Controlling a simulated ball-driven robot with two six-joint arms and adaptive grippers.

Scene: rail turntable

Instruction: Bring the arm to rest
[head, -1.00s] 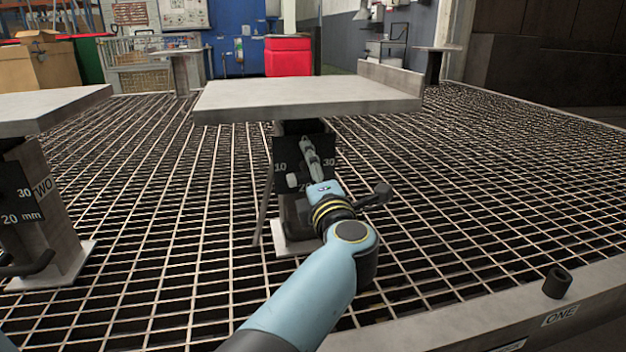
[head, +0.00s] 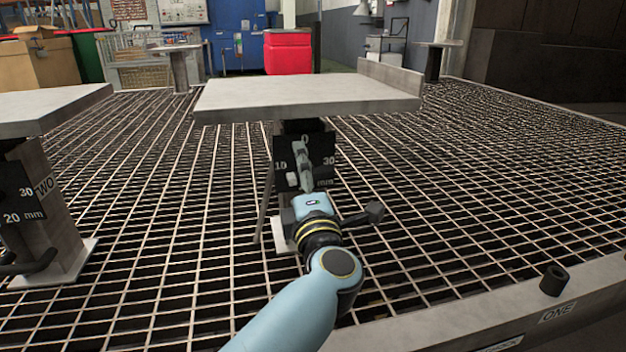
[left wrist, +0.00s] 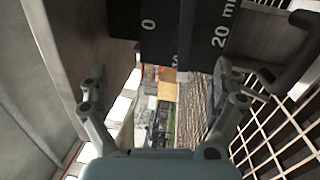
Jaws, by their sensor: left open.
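My left arm, light blue with black and yellow rings, reaches up from the bottom middle of the head view. Its gripper (head: 303,158) is in front of the black scale plate (head: 322,147) on the post of the middle stand, below the flat grey top (head: 300,95). The left wrist view shows the gripper (left wrist: 160,90) open, its two fingers spread and nothing between them. Beyond it in that view is a black plate marked 0 and 20 mm (left wrist: 215,25). Whether the fingers touch the plate cannot be told. My right gripper is not in view.
A second stand (head: 45,105) labelled TWO is at the left. A black lever handle (head: 365,213) sticks out right beside my arm. The grating (head: 480,190) is open on the right. A dark short tube (head: 555,281) sits on the front rail (head: 450,325).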

